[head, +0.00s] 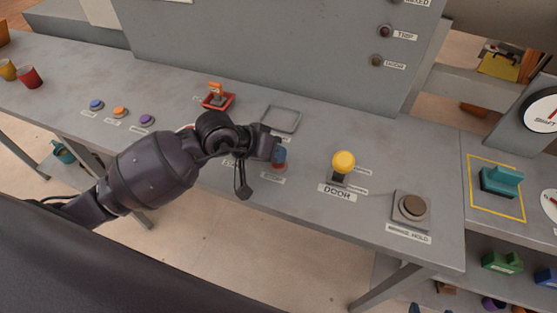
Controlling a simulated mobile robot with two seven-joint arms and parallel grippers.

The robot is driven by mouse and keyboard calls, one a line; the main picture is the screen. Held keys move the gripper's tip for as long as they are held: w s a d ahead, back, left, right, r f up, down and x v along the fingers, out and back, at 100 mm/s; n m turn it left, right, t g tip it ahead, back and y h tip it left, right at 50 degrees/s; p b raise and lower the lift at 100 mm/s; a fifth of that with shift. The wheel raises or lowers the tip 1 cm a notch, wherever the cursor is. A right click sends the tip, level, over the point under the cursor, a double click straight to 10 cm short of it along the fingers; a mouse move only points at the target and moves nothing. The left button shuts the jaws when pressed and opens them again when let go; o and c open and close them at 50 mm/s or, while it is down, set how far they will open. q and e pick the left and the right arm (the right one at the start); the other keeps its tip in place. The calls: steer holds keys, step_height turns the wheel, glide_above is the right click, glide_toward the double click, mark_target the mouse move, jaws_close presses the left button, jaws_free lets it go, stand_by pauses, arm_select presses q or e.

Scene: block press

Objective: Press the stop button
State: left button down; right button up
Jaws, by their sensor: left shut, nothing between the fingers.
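My left arm comes in from the left over the grey console (320,205). My left gripper (268,150) is shut and empty, and its tip is just beside a small knob or button with a blue top and reddish base (279,160). I cannot tell whether they touch. A label (272,178) below that control is too small to read. Another label (230,163) starting with "ST" is partly covered by my arm, and any button at it is hidden. I cannot surely tell which control is the stop button. My right gripper is not in view.
Blue (97,104), orange (120,112) and purple (147,120) buttons sit to the left. A yellow-knobbed door lever (343,162) and a brown button (411,207) stand right.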

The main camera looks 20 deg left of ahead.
arm_select(q)
steer(key=shift+r, duration=0.1)
steer(key=shift+r+p, duration=0.4)
steer(key=shift+r, duration=0.45)
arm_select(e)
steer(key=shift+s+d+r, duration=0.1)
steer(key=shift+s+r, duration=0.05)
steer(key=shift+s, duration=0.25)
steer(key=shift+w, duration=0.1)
arm_select(q)
steer(key=shift+r, duration=0.55)
step_height(320, 180, up, 2)
steer(key=shift+r+p, duration=0.1)
steer(key=shift+p, duration=0.6)
steer(key=shift+r+p, duration=0.35)
steer(key=shift+r, duration=0.45)
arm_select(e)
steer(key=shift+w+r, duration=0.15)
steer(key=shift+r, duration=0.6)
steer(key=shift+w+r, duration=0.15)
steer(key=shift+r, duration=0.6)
